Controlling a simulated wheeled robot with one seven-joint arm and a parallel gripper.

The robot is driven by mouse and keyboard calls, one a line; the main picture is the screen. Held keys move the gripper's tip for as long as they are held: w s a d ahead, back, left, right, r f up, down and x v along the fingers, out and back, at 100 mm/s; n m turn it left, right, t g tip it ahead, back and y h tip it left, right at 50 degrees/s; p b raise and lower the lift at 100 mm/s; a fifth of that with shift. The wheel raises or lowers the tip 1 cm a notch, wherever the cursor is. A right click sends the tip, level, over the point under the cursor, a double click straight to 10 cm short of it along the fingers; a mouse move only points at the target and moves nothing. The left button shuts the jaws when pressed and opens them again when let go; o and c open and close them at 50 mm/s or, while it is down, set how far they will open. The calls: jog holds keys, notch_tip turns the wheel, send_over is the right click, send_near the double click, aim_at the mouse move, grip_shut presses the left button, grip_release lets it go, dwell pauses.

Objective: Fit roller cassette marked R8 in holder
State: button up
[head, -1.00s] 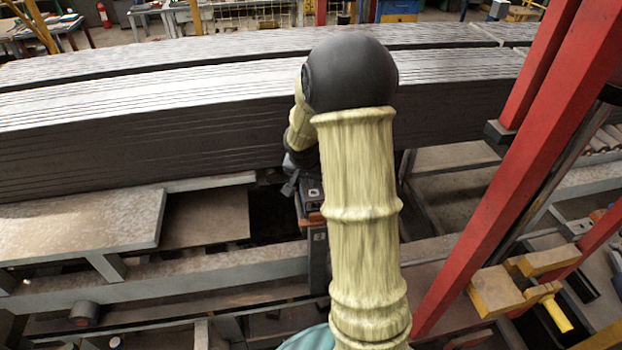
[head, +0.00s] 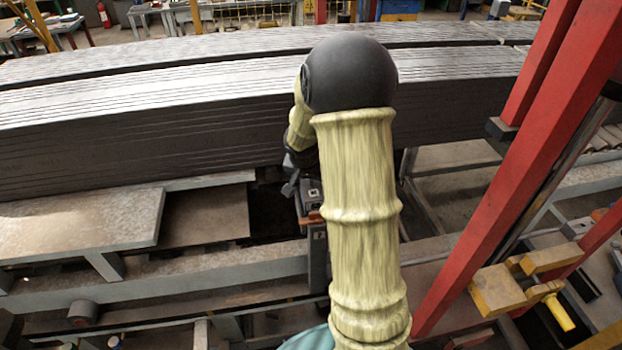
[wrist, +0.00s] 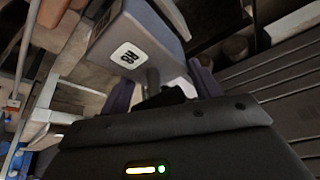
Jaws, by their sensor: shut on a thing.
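The roller cassette (wrist: 172,30) is a grey block with a white label whose dark mark looks like R8, turned over in the wrist view. My gripper (wrist: 160,84) is shut on it, with a dark finger on either side. In the head view the cassette (head: 311,194) shows as a small grey box with a pale label, just beyond my arm. An orange-brown piece and an upright grey part (head: 317,255) lie right below it; I cannot tell whether this is the holder or whether the cassette touches it. My arm hides much of this area.
Long stacked dark slats (head: 150,125) run behind the arm. A grey platform (head: 80,225) is at left and a grey rail (head: 200,270) crosses in front. A slanting red post (head: 510,170) and yellow blocks (head: 497,290) stand at right. A dark gap lies left of the cassette.

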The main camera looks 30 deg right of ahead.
jog(key=shift+f+b, duration=2)
jog(key=shift+b, duration=0.05)
dwell(0.9)
jog(key=o, duration=1.4)
jog(key=shift+c, duration=0.2)
jog(key=shift+s, duration=0.1)
jog(key=shift+s+f, duration=0.1)
jog(key=shift+f, duration=0.05)
jog(key=b+v, duration=0.1)
jog(key=v, duration=1.6)
jog(key=shift+a+r, duration=0.25)
jog(key=shift+r, duration=0.2)
jog(key=shift+f, duration=0.1)
